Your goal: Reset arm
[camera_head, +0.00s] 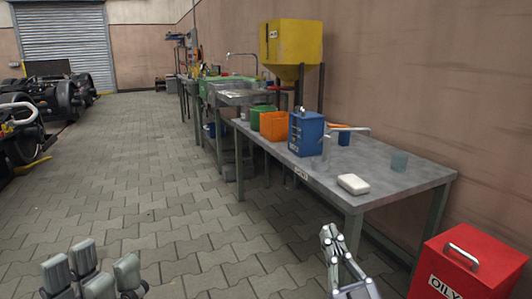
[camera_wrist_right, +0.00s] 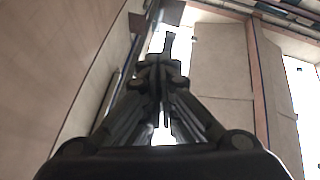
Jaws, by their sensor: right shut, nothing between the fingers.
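My right gripper (camera_head: 328,232) is in the lower middle of the head view, in front of the near end of the workbench. Its slim grey fingers are together with nothing between them. In the right wrist view the dark fingers (camera_wrist_right: 165,62) also meet and hold nothing. My left gripper (camera_head: 90,268) is at the lower left of the head view, over the paved floor. Its thick grey fingers are partly cut off by the bottom edge, and no object shows among them. Whether they are open or shut is unclear.
The grey workbench (camera_head: 400,190) carries a white block (camera_head: 353,184), a blue container (camera_head: 306,134), an orange bin (camera_head: 274,126) and a green bin (camera_head: 256,117). A red box (camera_head: 485,262) stands at the lower right. Dark bogies (camera_head: 60,90) stand left. The paved floor (camera_head: 130,170) between is clear.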

